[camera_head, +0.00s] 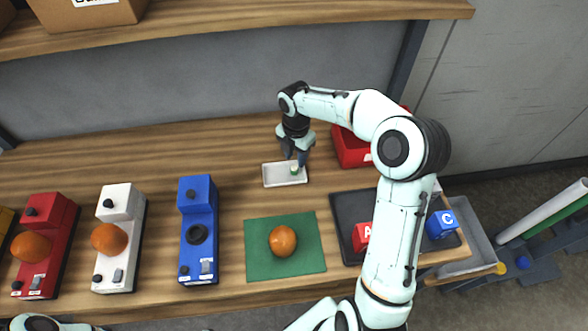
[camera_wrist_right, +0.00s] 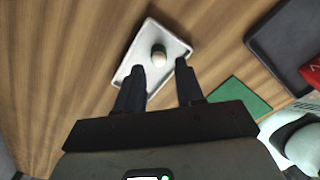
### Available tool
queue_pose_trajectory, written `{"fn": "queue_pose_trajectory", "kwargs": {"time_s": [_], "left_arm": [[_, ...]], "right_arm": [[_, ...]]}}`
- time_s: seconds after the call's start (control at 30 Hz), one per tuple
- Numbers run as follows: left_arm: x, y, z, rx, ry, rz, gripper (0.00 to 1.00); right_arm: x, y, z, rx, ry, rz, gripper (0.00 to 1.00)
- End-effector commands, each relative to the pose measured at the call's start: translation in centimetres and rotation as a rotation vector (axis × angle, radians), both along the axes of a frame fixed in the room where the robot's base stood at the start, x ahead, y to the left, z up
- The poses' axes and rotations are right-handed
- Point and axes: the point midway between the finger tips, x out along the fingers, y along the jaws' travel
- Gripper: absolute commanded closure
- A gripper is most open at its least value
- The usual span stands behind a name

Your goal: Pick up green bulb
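The green bulb (camera_head: 294,169) is a small thing on a white tray (camera_head: 272,179) at the back middle of the table. My right gripper (camera_head: 296,163) points down over the tray. In its wrist view the two dark fingertips (camera_wrist_right: 158,70) are apart, with the bulb just beyond them and roughly in line with the gap. Nothing is seen between the fingers. My left gripper is not in view.
A red bin (camera_head: 350,150) stands right of the tray, partly behind my right arm. Red, white and blue (camera_head: 197,225) devices stand at left. A dark tray (camera_head: 345,205) holds lettered blocks.

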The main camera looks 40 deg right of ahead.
Motion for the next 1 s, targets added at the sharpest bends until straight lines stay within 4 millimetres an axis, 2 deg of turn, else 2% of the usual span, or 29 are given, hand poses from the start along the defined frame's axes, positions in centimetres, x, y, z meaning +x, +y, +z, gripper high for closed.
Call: {"fn": "queue_pose_trajectory", "kwargs": {"time_s": [0.13,0.4,0.7,0.73,0.8,0.83,1.0], "left_arm": [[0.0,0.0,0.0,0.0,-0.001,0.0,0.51],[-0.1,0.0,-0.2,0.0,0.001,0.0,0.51],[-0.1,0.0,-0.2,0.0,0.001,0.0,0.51],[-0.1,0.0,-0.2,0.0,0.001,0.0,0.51],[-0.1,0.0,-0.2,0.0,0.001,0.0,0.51],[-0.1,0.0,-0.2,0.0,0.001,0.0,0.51],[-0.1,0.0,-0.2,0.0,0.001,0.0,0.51]], "right_arm": [[0.0,0.1,-1.1,0.001,0.002,0.001,0.63],[0.0,0.4,-4.9,0.002,0.002,0.0,0.63],[0.1,0.4,-5.4,0.0,-0.001,-0.001,0.63],[0.1,0.4,-5.4,0.0,-0.001,-0.001,0.69],[0.1,0.4,-5.4,0.0,-0.001,0.0,0.92],[0.1,0.4,-5.4,0.0,-0.001,0.0,1.0],[0.1,0.4,-5.4,0.0,-0.001,0.0,1.0]]}}
